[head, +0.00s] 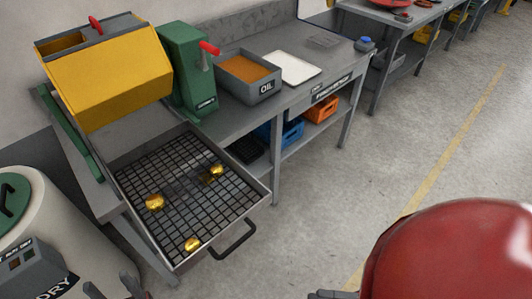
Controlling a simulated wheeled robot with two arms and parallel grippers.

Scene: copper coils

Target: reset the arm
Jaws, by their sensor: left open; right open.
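My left gripper (115,289) shows at the bottom edge, left of the middle, with its two dark fingertips apart and nothing between them. It is below the wire-mesh tray (256,199), clear of the tray's dark handle. My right gripper (333,294) barely shows at the bottom edge, left of a large red rounded shape; it is open and most of it is out of view. Three shiny gold-coloured pieces, probably coils, lie on the mesh: one at the left (155,202), one at the upper right (217,170) and one near the front (192,244).
The tray sticks out from a grey bench holding a yellow machine (105,75), a green red-handled device (186,70), an OIL bin (248,76) and a white board (294,68). A cream drum (45,220) stands left. The red shape (455,255) fills the lower right. Open floor lies right.

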